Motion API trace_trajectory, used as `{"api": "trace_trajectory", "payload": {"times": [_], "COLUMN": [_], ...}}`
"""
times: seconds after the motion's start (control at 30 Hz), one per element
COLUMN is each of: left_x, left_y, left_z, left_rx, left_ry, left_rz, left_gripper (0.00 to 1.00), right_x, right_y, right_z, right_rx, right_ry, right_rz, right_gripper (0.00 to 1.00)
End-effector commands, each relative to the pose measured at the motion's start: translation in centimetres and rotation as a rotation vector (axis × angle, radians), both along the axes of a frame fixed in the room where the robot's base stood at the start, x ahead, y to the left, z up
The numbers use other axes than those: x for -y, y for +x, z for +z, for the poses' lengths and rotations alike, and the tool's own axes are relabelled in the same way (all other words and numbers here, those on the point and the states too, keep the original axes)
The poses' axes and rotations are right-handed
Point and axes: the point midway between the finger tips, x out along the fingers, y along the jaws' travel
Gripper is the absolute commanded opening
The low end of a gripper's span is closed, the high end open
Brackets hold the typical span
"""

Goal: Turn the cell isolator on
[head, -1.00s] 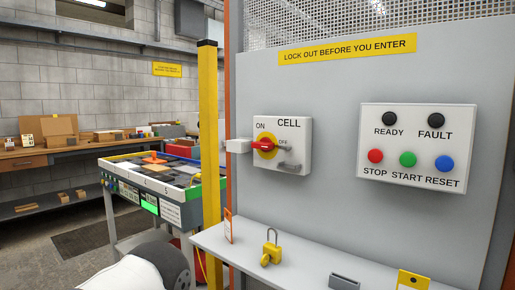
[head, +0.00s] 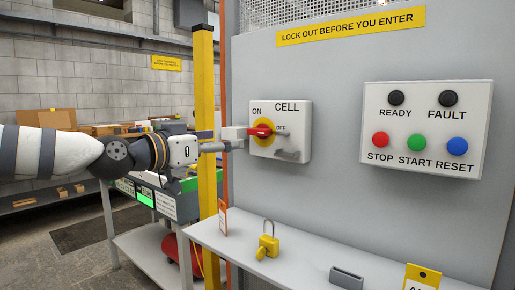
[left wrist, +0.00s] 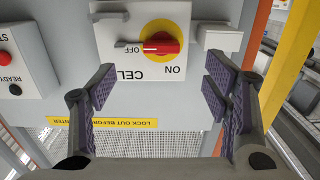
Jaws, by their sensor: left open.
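The cell isolator (head: 297,113) is a pale box on the grey panel, with a yellow disc (head: 263,142) and a red handle (head: 261,132). The handle lies roughly level across the disc, with the OFF label at its right and ON above left. The isolator also shows upside down in the left wrist view (left wrist: 110,62), with the red handle (left wrist: 161,47) beyond the fingers. My left gripper (head: 232,145) is just left of the isolator box; its jaws (left wrist: 158,90) are open and empty, apart from the handle. My right gripper is not in view.
A small white block (head: 234,132) juts out at the isolator's left side. A button box (head: 425,110) is at right. A shelf (head: 300,265) below holds a yellow padlock (head: 268,246) and a tag (head: 222,219). A yellow post (head: 205,90) stands behind my left arm.

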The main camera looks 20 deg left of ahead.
Motion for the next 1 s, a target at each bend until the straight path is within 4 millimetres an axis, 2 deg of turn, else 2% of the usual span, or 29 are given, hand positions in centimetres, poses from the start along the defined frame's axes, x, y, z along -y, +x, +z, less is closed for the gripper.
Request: {"api": "trace_trajectory", "payload": {"times": [0.07, 0.13, 0.2, 0.4, 0.53, 0.7, 0.93, 0.97, 1.0], "left_x": [-0.3, 0.1, 0.7, 2.5, 3.4, 3.8, 3.8, 3.8, 3.8], "left_y": [0.4, 1.5, 3.2, 8.0, 10.1, 11.2, 11.2, 11.2, 11.2], "left_z": [0.5, 0.1, -0.3, -0.1, 0.3, 0.6, 0.8, 0.8, 0.8], "left_rx": [0.016, 0.012, 0.006, 0.009, 0.013, 0.015, 0.018, 0.018, 0.018], "left_ry": [0.003, 0.004, 0.005, 0.002, 0.000, -0.001, -0.001, -0.001, -0.001], "left_rz": [0.004, 0.004, 0.004, 0.004, 0.003, 0.003, 0.003, 0.003, 0.003], "left_gripper": [0.70, 0.70, 0.70, 0.70, 0.70, 0.70, 0.70, 0.65, 0.56], "right_x": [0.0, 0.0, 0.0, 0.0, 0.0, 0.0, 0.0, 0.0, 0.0], "right_y": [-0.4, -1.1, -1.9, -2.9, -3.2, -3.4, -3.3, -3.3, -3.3], "right_z": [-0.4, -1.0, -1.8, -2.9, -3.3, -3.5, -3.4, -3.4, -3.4], "right_rx": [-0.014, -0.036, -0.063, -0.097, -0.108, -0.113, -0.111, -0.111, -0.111], "right_ry": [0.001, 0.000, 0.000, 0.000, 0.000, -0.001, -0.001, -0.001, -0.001], "right_rz": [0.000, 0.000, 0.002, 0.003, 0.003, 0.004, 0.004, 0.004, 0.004], "right_gripper": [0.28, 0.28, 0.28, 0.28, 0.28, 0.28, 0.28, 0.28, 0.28]}}
